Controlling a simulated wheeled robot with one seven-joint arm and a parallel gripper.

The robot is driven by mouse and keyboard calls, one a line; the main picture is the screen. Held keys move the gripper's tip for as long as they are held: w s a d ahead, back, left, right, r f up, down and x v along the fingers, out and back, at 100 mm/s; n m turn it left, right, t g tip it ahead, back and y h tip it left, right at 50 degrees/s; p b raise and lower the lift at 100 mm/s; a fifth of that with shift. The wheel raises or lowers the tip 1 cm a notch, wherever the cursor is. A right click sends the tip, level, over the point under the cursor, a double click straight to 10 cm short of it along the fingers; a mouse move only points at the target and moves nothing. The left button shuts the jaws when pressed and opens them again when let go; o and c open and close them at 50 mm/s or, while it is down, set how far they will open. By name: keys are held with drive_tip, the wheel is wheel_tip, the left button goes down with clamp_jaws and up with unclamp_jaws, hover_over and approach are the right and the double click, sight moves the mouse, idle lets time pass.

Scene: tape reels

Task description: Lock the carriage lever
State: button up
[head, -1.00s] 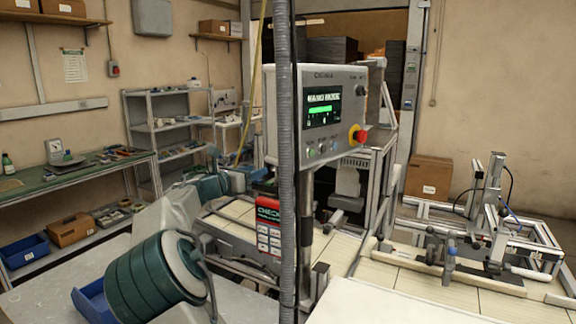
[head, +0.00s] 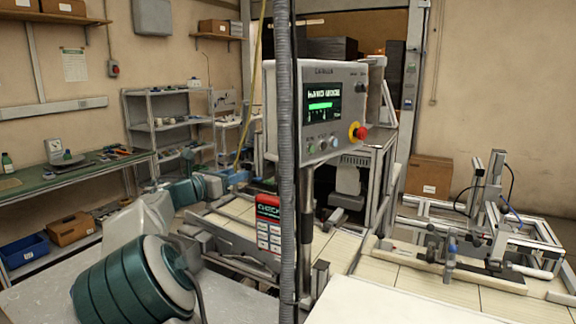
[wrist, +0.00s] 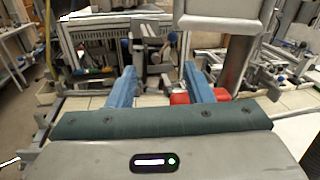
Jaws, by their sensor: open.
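My gripper (head: 238,178) is open and empty, left of the control post in the head view. In the wrist view its two blue fingers (wrist: 160,84) are spread apart, with a grey metal mechanism (wrist: 150,62) beyond the gap. A metal carriage frame (head: 490,230) stands on the pale bench at the right of the head view. The gripper is well apart from this frame.
A control box (head: 318,108) with a lit screen and red stop button stands on a post. A grey hose (head: 286,150) hangs in front. A red-topped check panel (head: 268,208) is near the arm. The wall side has a green bench (head: 70,178).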

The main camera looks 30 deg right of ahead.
drive_tip(key=v, duration=0.6)
drive_tip(key=shift+a+b, duration=0.3)
drive_tip(key=shift+b, duration=0.1)
drive_tip(key=shift+s, duration=0.1)
